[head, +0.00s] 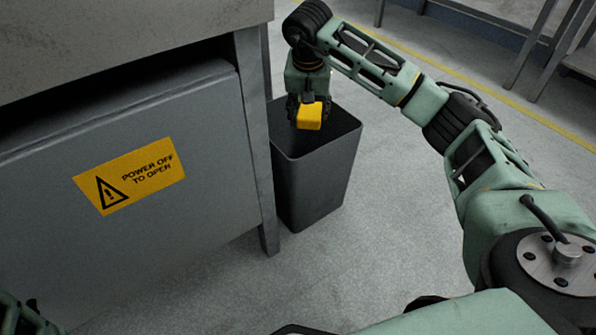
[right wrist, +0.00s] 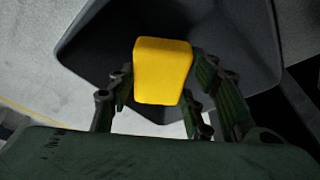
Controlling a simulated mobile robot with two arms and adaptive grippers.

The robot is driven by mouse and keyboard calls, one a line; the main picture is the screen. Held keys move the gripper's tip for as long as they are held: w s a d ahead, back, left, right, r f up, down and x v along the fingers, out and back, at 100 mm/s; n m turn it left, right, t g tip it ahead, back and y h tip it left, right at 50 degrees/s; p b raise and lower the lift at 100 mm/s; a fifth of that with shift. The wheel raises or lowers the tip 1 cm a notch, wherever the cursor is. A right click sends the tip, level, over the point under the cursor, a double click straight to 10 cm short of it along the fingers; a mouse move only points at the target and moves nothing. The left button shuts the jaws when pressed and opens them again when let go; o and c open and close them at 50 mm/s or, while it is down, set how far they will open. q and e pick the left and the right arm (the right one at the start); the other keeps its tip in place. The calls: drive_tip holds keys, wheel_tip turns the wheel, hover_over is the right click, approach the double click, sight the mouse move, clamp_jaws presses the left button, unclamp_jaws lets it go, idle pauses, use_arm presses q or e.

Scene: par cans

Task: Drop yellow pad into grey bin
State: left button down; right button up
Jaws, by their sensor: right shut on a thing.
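The yellow pad (head: 309,116) is a small block held in my right gripper (head: 307,105), over the mouth of the grey bin (head: 312,187). The dark inside of the bin (right wrist: 235,45) shows behind and around the pad there. The bin stands upright on the floor, and the gripper hides part of its rim. A small piece of my left arm shows at the lower left corner of the head view; its gripper is not in view.
A grey metal cabinet (head: 130,190) with a yellow warning label (head: 130,176) stands left of the bin, its leg (head: 257,140) close beside it. Metal frame legs (head: 535,45) stand at the upper right. The floor (head: 390,190) right of the bin is clear.

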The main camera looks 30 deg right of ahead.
drive_tip(key=o, duration=1.2)
drive_tip(key=shift+r, duration=0.15)
drive_tip(key=v, duration=1.1)
drive_tip(key=shift+a+r, duration=0.1)
drive_tip(key=shift+r, duration=0.2)
